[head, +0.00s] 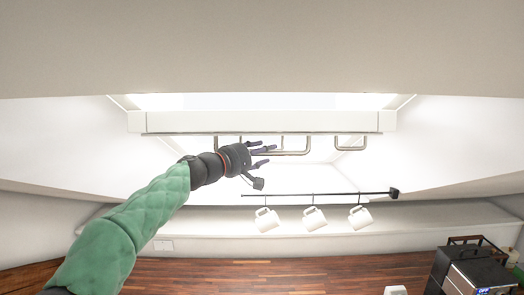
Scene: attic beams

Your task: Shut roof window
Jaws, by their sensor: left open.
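The roof window shows as a white frame bar (200,122) across the upper middle of the head view, with a bright opening behind it under the sloped ceiling. How far the window stands open I cannot tell. Several metal bar handles hang under the bar; the middle handle (300,152) is the widest. My left gripper (264,167) is open, its fingers spread and pointing right, by the left part of the middle handle. It looks empty; whether it touches the handle is unclear. My right gripper is not in view.
A black rail (330,194) with three hanging white mugs (314,218) lies just below my left gripper. A dark appliance (470,270) stands at the lower right. The wooden surface (230,272) at the bottom is mostly clear, with a white item (395,290) at its edge.

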